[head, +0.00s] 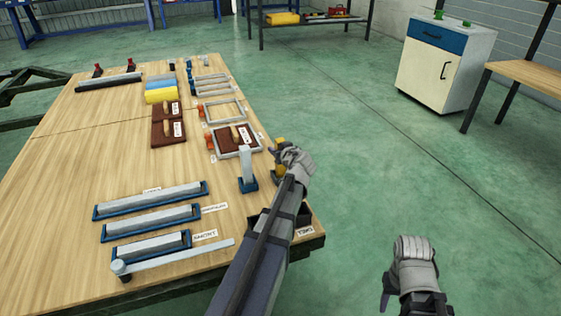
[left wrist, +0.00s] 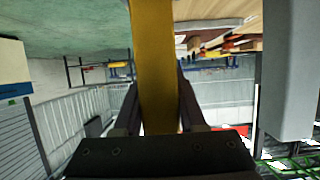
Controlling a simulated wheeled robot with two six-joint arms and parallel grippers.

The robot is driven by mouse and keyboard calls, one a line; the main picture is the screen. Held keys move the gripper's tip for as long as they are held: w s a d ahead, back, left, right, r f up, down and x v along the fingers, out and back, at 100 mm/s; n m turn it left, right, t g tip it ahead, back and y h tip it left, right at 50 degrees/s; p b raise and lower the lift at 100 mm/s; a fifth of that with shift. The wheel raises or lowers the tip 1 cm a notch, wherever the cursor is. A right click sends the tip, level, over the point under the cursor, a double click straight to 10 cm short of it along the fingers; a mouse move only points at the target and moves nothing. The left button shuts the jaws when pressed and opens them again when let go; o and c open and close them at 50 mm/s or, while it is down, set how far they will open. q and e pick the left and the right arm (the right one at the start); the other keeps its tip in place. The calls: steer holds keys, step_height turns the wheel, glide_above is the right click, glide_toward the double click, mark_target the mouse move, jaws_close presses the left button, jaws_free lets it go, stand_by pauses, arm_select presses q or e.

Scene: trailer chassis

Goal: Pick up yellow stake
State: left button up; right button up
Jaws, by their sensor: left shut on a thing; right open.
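The yellow stake (head: 277,174) is upright near the right edge of the wooden table. My left gripper (head: 284,155) is shut on it, with the hand covering much of it in the head view. In the left wrist view the yellow stake (left wrist: 154,65) runs between the two fingers of my left gripper (left wrist: 158,112). Its lower end is partly hidden, so I cannot tell whether it rests on anything. My right gripper (head: 411,275) is open and empty, out over the floor to the right of the table.
A grey stake (head: 246,163) stands upright in a blue base just left of my left gripper. A dark bin (head: 302,217) sits at the table's near right corner. Grey bars in blue holders (head: 150,199), frames and brown boards (head: 168,133) cover other parts. The table's left side is clear.

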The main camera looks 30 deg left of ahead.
arm_select(q)
jaws_close()
step_height(320, 180, up, 10)
steer(key=p, duration=1)
